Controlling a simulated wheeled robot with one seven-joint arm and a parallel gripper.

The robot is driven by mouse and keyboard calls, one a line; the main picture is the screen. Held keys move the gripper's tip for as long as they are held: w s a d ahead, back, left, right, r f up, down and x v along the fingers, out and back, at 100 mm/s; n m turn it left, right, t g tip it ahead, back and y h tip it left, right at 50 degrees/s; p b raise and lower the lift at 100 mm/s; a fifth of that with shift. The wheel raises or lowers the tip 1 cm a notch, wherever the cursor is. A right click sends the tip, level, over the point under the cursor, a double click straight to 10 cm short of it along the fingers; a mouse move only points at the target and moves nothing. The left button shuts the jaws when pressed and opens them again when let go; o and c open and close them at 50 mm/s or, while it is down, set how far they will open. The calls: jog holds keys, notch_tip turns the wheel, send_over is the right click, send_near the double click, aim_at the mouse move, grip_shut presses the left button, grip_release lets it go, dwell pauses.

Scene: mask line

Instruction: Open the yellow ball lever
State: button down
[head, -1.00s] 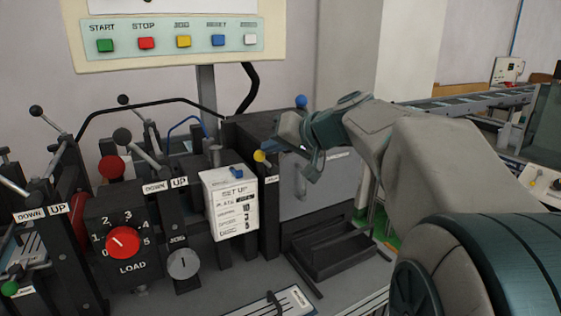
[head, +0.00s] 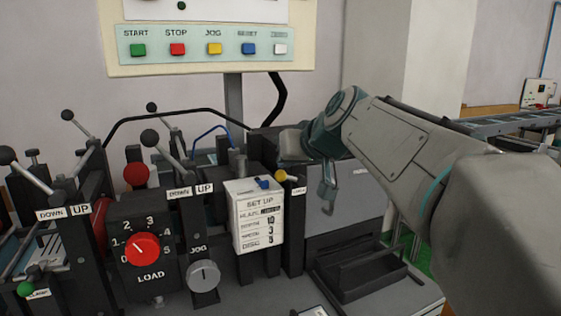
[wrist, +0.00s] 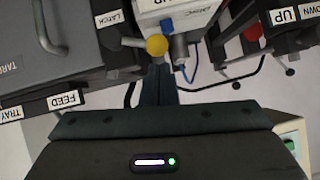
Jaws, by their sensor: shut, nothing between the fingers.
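The yellow ball (head: 281,175) is a small knob on a lever at the upper edge of the machine, just right of the white SET UP box. It also shows in the wrist view (wrist: 156,45), at the end of a short grey rod beside a LATCH label (wrist: 114,17). My gripper (head: 327,208) is to the right of the ball in the head view, with its fingers pointing down. In the wrist view my gripper (wrist: 157,72) is shut and empty, its fingertips close to the ball. I cannot tell whether they touch it.
The white SET UP box (head: 256,216) stands close left of the ball. A black open tray (head: 360,272) lies below my gripper. A red LOAD dial (head: 142,249) and several black-knobbed levers are at the left. A grey handle (wrist: 48,28) is left in the wrist view.

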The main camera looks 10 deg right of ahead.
jog(key=shift+r, duration=0.5)
jog(key=w+r+p+v, duration=0.1)
jog(key=r+p+v, duration=0.1)
jog(key=v, duration=1)
jog(key=shift+d+r, duration=0.2)
jog(key=shift+r, duration=0.2)
jog(key=shift+w, duration=0.1)
